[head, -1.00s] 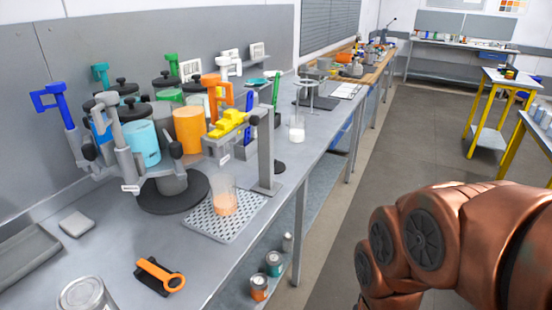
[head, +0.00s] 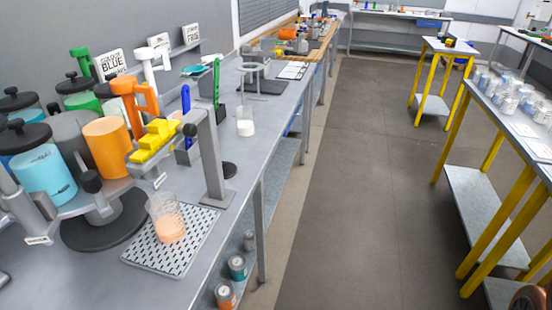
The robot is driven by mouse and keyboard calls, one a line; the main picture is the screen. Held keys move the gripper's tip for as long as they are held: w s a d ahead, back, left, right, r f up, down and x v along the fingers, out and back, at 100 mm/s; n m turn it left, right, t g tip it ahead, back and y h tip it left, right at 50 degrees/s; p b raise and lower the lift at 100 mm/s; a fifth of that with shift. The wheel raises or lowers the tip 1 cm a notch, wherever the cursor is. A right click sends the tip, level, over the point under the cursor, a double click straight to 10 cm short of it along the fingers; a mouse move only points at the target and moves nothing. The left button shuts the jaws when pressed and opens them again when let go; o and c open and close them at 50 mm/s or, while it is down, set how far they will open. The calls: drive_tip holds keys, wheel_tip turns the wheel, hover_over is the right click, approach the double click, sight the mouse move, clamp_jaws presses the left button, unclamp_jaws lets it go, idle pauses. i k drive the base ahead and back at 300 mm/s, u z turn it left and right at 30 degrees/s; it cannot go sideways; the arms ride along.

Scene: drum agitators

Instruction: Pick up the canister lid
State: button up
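Several canisters with black knobbed lids stand in a round rack at the left of the head view. One black lid (head: 25,136) sits on the cyan canister (head: 45,178). Another black lid (head: 18,99) is behind it, and a further lid (head: 76,84) is near the green pump handle. An orange canister (head: 107,150) stands at the rack's right side; I see no black lid on its top. I cannot tell which lid is meant. My gripper is out of view; only a copper piece of my arm shows at the bottom right corner.
A clear beaker with orange liquid (head: 169,222) stands on a perforated tray (head: 140,253) on the grey bench. A grey post (head: 212,165) rises beside it. Open floor (head: 350,190) lies right of the bench. A yellow-legged table (head: 510,150) with several pale cans stands at the right.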

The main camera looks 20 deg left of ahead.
sight(230, 170)
drive_tip(key=z, duration=0.1)
drive_tip(key=i, duration=1.2)
drive_tip(key=u, duration=3.4)
drive_tip(key=i, duration=0.5)
drive_tip(key=u, duration=0.05)
